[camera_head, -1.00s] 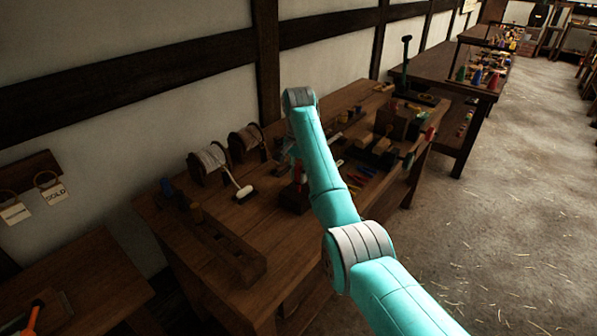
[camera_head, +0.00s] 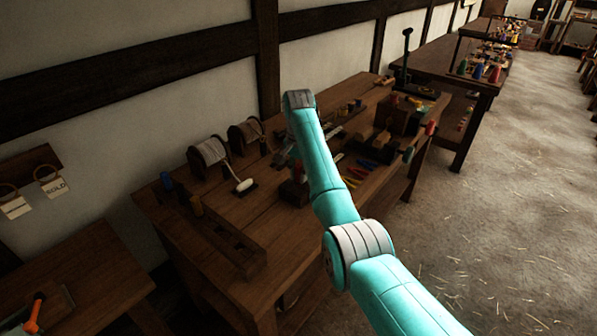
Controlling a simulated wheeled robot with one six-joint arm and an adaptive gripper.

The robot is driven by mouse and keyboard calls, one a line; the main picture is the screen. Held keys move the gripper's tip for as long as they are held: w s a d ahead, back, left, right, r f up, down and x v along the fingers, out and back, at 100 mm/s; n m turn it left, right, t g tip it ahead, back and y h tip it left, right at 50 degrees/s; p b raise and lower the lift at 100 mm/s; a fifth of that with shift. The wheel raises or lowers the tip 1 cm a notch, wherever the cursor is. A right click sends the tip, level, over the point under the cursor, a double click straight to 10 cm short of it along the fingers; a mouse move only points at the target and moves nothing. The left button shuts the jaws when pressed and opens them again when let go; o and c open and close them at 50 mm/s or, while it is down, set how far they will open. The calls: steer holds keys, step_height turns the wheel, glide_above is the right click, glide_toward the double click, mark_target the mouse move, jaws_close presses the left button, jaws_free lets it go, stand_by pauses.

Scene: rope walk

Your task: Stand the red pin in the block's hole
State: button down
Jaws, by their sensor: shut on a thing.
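A small dark wooden block (camera_head: 293,192) stands on the workbench, just left of my forearm. My gripper (camera_head: 291,164) is directly over the block, partly hidden by my own arm. It is shut on the red pin (camera_head: 298,173), of which only a small red patch shows just above the block. The block's hole is not visible from here. I cannot tell whether the pin's lower end is inside the hole or only above it.
Two rope reels (camera_head: 208,153) and a white-headed mallet (camera_head: 245,186) lie left of the block. A long wooden rack (camera_head: 225,240) with pegs is at the bench's near left. Coloured tools (camera_head: 357,172) and a dark box (camera_head: 402,115) stand to the right.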

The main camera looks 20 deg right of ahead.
steer(key=shift+f, duration=0.45)
steer(key=c, duration=0.9)
jaws_free()
steer(key=shift+r, duration=0.15)
